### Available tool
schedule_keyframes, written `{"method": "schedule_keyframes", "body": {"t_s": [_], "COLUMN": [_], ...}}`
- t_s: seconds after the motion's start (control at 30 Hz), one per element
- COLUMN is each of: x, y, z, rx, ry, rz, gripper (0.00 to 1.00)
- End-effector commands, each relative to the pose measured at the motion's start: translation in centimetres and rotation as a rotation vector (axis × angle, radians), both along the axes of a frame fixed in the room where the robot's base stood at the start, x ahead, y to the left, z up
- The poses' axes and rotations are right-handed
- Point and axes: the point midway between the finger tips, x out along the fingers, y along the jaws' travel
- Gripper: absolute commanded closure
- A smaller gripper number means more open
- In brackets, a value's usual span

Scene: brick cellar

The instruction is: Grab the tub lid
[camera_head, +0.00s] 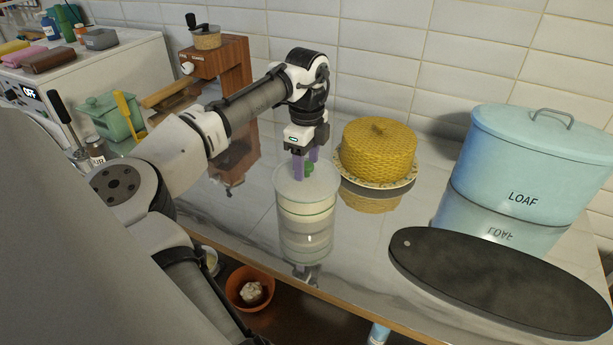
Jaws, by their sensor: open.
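A round, pale tub (306,212) stands on the glossy counter near its front edge. Its lid (290,187) is a pale, see-through disc on top, with a small green knob (308,169). My gripper (305,164) points down over the lid, its purple fingers apart. The green knob shows close to the fingertips, partly hidden by them. I cannot tell whether the fingers touch the knob or the lid.
A yellow woven dome (378,148) on a plate stands close behind right of the tub. A blue LOAF bin (520,165) and a dark oval board (500,285) are at right. A wooden grinder stand (232,65) is behind my arm. An orange bowl (250,288) sits below the counter.

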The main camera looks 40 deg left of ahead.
Motion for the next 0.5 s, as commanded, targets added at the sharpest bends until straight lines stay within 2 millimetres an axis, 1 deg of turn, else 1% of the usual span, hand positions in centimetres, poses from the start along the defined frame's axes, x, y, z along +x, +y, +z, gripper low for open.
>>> {"method": "schedule_keyframes", "body": {"t_s": [0.03, 0.07, 0.4, 0.43, 0.5], "x": [0.0, 0.0, 0.0, 0.0, 0.0], "y": [0.01, 0.01, 0.02, 0.02, 0.02], "z": [0.01, 0.01, 0.03, 0.03, 0.05], "rx": [0.0, 0.0, 0.0, 0.0, 0.0], "ry": [0.0, 0.0, 0.0, 0.0, 0.0], "rz": [0.0, 0.0, 0.0, 0.0, 0.0], "gripper": [0.48, 0.52, 0.97, 1.0, 1.0]}}
